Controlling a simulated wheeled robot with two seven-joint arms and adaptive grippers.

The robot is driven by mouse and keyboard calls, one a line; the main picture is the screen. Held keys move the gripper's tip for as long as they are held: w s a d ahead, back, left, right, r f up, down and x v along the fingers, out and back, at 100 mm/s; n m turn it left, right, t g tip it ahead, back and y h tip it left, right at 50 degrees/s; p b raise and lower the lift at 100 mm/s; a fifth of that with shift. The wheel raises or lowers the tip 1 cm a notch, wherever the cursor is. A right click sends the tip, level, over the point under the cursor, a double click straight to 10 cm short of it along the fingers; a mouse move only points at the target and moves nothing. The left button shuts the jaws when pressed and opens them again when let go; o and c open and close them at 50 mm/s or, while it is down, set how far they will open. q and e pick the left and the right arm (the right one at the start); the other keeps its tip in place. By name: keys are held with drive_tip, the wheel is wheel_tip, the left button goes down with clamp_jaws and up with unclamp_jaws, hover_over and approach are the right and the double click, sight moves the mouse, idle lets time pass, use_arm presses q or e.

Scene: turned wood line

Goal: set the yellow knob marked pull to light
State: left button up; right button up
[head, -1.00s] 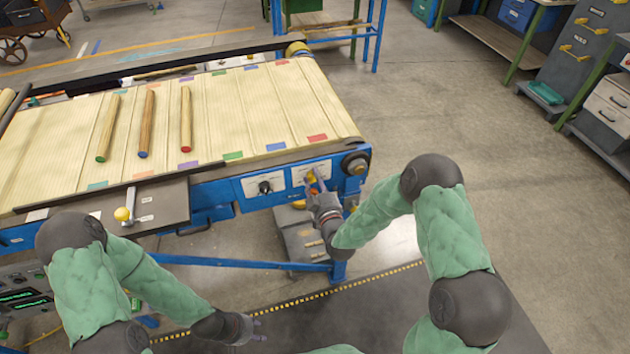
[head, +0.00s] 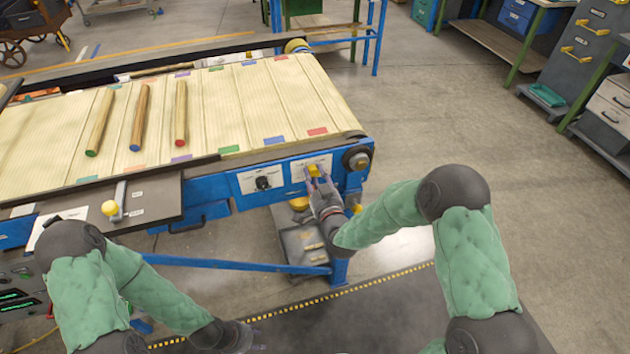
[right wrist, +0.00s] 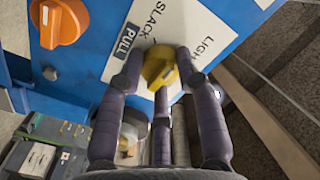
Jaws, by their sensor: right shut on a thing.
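The yellow knob (right wrist: 158,66) sits on a white label plate (head: 300,177) on the blue front of the conveyor. In the right wrist view the plate reads PULL, SLACK and part of LIGHT. My right gripper (right wrist: 162,75) is shut on the yellow knob, its purple fingers on either side of it; it also shows in the head view (head: 316,178). The fingers hide part of the knob and plate, and I cannot tell which word it points to. My left gripper (head: 255,335) is empty with its fingers apart, low in front of the conveyor.
A black knob (head: 263,183) is on a plate left of the yellow one. An orange knob (right wrist: 58,22) shows in the right wrist view. A yellow-topped lever (head: 110,208) stands further left. Several turned rods (head: 140,117) lie on the belt (head: 230,110). Floor right of the conveyor is clear.

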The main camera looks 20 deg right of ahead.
drive_tip(key=m+b, duration=0.1)
drive_tip(key=m, duration=0.1)
drive_tip(key=m+b, duration=0.2)
drive_tip(key=m, duration=0.1)
drive_tip(key=shift+w+d+r+b, duration=0.1)
drive_tip(key=shift+r+b, duration=0.1)
drive_tip(key=shift+b, duration=0.1)
drive_tip(key=shift+m+b, duration=1)
drive_tip(key=shift+m, duration=0.8)
drive_tip(key=shift+r, duration=0.1)
drive_tip(key=shift+d, duration=0.1)
drive_tip(key=o, duration=1.1)
drive_tip(key=shift+o, duration=0.2)
drive_tip(key=shift+f, duration=0.2)
drive_tip(key=shift+s, duration=0.2)
drive_tip(key=s, duration=1.1)
drive_tip(key=shift+s+d, duration=0.15)
drive_tip(key=shift+s, duration=0.2)
